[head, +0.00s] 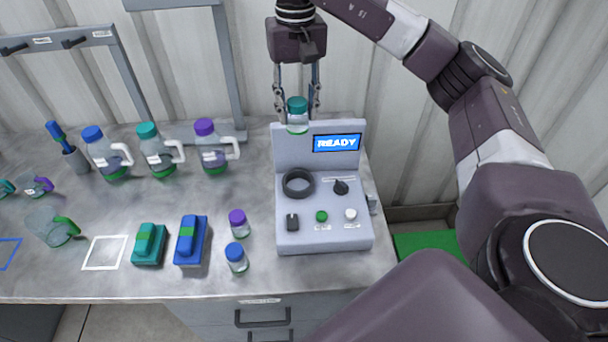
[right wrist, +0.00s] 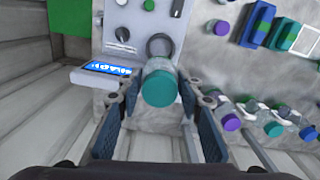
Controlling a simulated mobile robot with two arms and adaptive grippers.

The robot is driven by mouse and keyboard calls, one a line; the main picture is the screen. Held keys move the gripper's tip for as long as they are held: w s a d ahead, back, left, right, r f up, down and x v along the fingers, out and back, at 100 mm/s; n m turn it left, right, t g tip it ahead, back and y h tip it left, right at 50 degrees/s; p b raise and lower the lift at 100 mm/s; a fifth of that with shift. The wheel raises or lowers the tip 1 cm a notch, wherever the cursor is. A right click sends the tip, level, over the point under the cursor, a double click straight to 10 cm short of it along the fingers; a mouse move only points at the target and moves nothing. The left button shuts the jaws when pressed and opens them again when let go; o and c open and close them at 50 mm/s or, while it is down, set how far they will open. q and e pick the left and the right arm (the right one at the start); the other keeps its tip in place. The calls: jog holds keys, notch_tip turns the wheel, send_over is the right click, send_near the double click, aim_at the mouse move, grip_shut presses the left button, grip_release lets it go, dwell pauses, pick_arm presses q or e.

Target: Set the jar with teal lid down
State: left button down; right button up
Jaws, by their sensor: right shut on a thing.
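The jar with teal lid (head: 297,115) is a small clear jar held upright between the fingers of my right gripper (head: 298,95). It appears in front of the upper left of the grey machine's back panel, left of the screen. In the right wrist view the teal lid (right wrist: 160,88) faces the camera between the two fingers. The jar's base appears clear of the machine's deck; its exact height is hard to tell. My left gripper is not in view.
The grey machine (head: 300,235) has a black ring (head: 298,183), knobs, buttons and a READY screen (head: 337,143). A purple-lidded jar (head: 238,222) and a blue-lidded jar (head: 236,257) stand to its left. Jugs with handles (head: 160,150) stand behind. A white-outlined square (head: 105,253) is empty.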

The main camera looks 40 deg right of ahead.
aim_at(296, 129)
notch_tip(296, 129, down, 5)
jog(key=shift+a+f+b, duration=0.15)
jog(key=shift+b, duration=0.15)
notch_tip(296, 129, down, 13)
jog(key=p, duration=0.4)
jog(key=shift+f, duration=0.4)
jog(key=shift+f+b, duration=0.35)
jog(key=shift+b, duration=0.2)
